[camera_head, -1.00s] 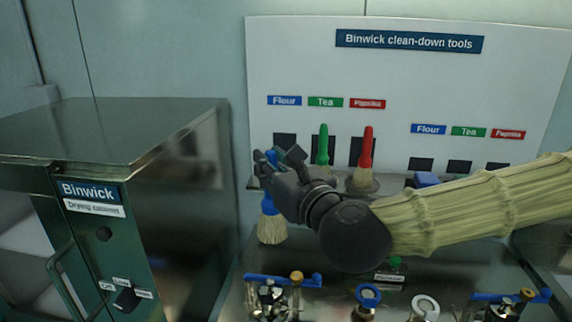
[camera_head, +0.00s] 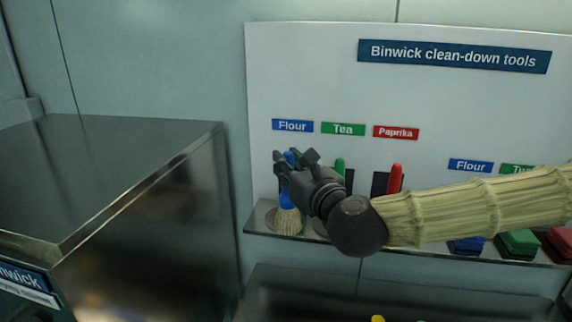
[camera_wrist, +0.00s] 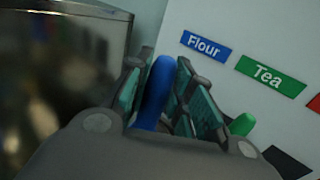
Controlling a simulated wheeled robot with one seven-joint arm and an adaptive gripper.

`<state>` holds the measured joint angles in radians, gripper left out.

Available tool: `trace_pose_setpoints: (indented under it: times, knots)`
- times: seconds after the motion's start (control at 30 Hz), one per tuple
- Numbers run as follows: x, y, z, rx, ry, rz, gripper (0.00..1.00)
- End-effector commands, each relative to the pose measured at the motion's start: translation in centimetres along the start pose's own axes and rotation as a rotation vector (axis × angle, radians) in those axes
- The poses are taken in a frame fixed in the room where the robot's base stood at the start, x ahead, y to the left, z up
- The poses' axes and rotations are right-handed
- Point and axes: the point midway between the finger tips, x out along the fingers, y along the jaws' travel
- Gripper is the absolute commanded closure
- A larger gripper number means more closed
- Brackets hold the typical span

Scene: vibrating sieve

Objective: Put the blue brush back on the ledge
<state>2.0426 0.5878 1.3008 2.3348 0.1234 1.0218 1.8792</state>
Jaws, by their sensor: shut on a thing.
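The blue brush (camera_head: 287,207) is upright in my gripper (camera_head: 296,160), its pale bristles down at the left end of the metal ledge (camera_head: 262,222), under the blue Flour label (camera_head: 292,126). I cannot tell whether the bristles touch the ledge. In the wrist view, my gripper (camera_wrist: 170,98) has its fingers shut on either side of the blue handle (camera_wrist: 155,92). The lower handle is partly hidden by the fingers.
A green brush (camera_head: 340,166) and a red brush (camera_head: 395,178) stand to the right, partly behind my arm. Blue, green (camera_head: 517,243) and red blocks lie further right on the ledge. A metal drying cabinet (camera_head: 150,210) stands at the left.

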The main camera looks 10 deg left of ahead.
Motion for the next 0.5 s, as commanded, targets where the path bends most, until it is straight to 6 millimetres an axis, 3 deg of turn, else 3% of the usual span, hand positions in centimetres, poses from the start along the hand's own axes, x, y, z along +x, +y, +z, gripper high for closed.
trace_pose_setpoints:
  times: [0.3,0.5]
  knots:
    - [6.1,-2.4,-0.2,0.001,0.0,0.0,1.0]
    - [8.8,-3.4,-0.7,0.0,0.001,0.002,1.0]
